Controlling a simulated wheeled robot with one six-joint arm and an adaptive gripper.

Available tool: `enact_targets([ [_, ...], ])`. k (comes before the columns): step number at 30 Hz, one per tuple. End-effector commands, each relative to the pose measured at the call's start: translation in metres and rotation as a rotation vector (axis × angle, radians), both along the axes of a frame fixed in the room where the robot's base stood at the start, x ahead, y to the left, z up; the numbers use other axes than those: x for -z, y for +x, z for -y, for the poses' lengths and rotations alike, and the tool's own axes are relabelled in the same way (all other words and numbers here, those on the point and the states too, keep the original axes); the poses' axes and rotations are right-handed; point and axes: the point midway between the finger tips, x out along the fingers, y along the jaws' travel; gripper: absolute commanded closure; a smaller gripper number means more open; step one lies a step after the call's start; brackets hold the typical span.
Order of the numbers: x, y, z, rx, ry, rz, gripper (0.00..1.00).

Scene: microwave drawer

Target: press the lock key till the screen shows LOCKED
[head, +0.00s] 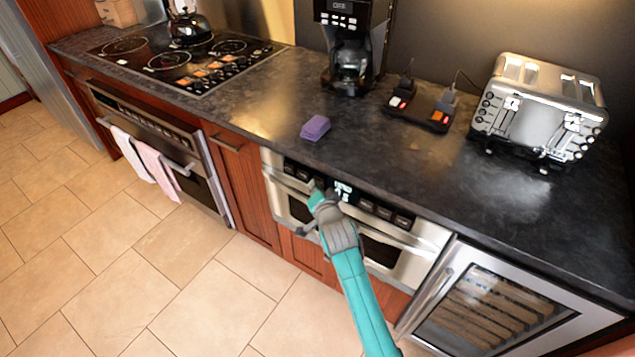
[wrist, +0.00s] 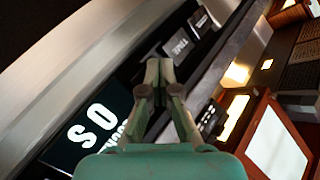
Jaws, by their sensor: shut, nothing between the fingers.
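The microwave drawer (head: 418,232) is a steel front under the counter with a black key strip along its top. Its screen (head: 343,191) is lit. In the wrist view the screen (wrist: 88,130) shows large white characters and a smaller word, tilted and partly hidden by my gripper; I cannot read LOCKED there. My gripper (head: 318,192) is shut and empty, its tips at the strip just left of the screen. In the wrist view the gripper tips (wrist: 158,68) cover part of the strip beside a labelled key (wrist: 180,44). I cannot tell which key is the lock key, nor whether the tips touch one.
The counter (head: 250,100) overhangs just above the strip. A purple sponge (head: 315,127) lies near its edge. A toaster (head: 540,100), a coffee maker (head: 350,50) and a kettle (head: 188,26) stand farther back. A glass-door cooler (head: 490,310) is to the right. The floor in front is clear.

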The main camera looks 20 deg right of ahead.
Motion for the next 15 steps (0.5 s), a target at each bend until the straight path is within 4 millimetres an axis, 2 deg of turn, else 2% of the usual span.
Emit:
enact_targets([
  [15,-0.003,-0.009,-0.012,0.000,-0.001,0.000,1.00],
])
